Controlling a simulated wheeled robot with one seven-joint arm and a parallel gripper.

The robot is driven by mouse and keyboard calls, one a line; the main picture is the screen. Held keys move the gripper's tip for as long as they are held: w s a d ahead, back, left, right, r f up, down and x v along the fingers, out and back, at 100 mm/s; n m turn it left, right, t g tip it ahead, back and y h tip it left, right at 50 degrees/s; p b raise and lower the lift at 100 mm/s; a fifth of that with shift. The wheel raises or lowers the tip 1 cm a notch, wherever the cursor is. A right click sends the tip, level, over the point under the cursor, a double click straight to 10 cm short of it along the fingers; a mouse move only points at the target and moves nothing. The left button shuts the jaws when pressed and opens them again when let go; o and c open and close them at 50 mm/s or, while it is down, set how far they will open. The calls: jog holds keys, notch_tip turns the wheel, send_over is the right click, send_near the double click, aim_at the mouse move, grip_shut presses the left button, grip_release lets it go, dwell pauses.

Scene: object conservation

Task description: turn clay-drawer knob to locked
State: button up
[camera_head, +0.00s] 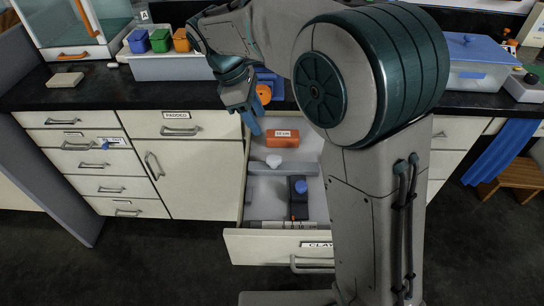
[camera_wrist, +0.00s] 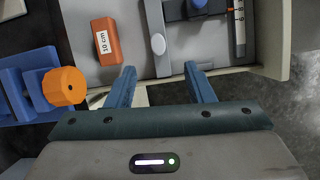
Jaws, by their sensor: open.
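The drawer labelled CLAY (camera_head: 270,248) is pulled open below the counter. Inside it are an orange block marked 10 cm (camera_head: 282,138), a pale knob (camera_head: 273,161) and a blue knob (camera_head: 300,187) on a dark slide. The wrist view shows the block (camera_wrist: 107,41), the pale knob (camera_wrist: 158,44) and part of the blue knob (camera_wrist: 199,3). My gripper (camera_wrist: 159,82) is open and empty, apart from the pale knob, which appears beyond the fingertips. In the head view my gripper (camera_head: 252,118) is at the drawer's back left. No locked mark is readable.
A blue fixture with an orange knob (camera_wrist: 64,86) is left of my fingers; the orange knob also shows at the counter edge (camera_head: 264,93). A ruler strip (camera_wrist: 239,25) lies along the drawer front. My arm hides the drawer's right side. Floor in front is clear.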

aim_at(274, 157)
jog(key=shift+n, duration=0.5)
jog(key=b+x, duration=0.1)
jog(key=x, duration=0.3)
jog(key=a+x, duration=0.1)
jog(key=x, duration=0.4)
jog(key=b+x, duration=0.1)
jog(key=x, duration=0.4)
jog(key=shift+w+a+f+b, duration=0.15)
jog(key=shift+w+f+b, duration=0.15)
jog(key=shift+w+b, duration=0.05)
jog(key=c, duration=1)
